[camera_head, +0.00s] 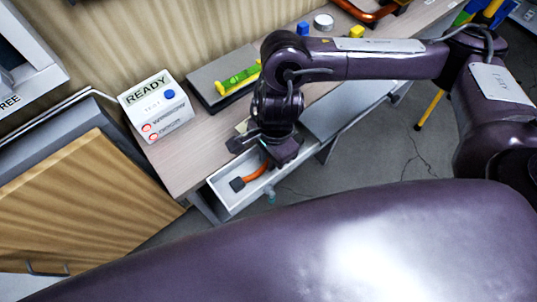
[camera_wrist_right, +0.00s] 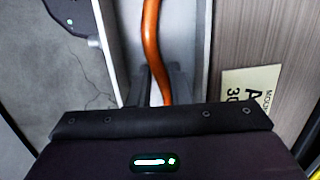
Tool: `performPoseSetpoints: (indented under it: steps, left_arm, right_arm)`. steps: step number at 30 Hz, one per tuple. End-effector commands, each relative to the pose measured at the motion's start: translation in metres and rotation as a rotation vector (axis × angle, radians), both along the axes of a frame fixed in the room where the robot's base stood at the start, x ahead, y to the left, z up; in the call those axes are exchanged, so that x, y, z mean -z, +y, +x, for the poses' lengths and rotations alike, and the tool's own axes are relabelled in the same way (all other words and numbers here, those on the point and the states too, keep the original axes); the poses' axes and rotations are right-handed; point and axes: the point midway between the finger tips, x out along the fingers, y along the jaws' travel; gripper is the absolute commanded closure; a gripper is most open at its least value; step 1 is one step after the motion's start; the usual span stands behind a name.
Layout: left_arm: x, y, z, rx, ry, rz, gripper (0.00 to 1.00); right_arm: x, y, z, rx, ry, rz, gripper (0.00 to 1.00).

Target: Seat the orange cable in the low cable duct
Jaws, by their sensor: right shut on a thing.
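The orange cable (camera_head: 257,173) has a dark plug (camera_head: 237,184) at its near end, which lies in the white open duct (camera_head: 222,201) along the front of the table. My right gripper (camera_head: 278,158) is over the duct and shut on the cable; the arm hides its fingertips and the cable beyond them. In the right wrist view the cable (camera_wrist_right: 151,40) runs down between the dark fingers (camera_wrist_right: 165,88), between the pale walls of the channel (camera_wrist_right: 184,35). I cannot tell whether the held part touches the floor of the duct. My left gripper is not in view.
A white READY box (camera_head: 157,107) stands at the table's left end. A dark grey case (camera_head: 207,83) with a yellow-green level (camera_head: 238,80) is behind the arm. Blue and yellow blocks (camera_head: 356,31) lie farther back. A label plate (camera_wrist_right: 250,88) is on the tabletop beside the duct.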

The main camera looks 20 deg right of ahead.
Motion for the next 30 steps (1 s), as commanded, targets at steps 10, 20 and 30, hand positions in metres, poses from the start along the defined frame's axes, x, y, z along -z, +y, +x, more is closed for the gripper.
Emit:
performPoseSetpoints:
  steps: [10, 20, 30]
  left_arm:
    - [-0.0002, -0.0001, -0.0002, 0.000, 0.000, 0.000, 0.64]
    - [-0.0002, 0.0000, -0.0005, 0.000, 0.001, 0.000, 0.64]
    - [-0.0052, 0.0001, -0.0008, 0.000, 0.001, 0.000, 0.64]
  right_arm:
    - [-0.0002, 0.0000, 0.0000, 0.000, 0.000, 0.000, 0.63]
    - [0.0000, 0.0000, -0.0001, 0.000, 0.000, 0.000, 0.45]
    - [-0.0062, 0.0000, 0.0002, 0.000, -0.001, 0.000, 0.45]
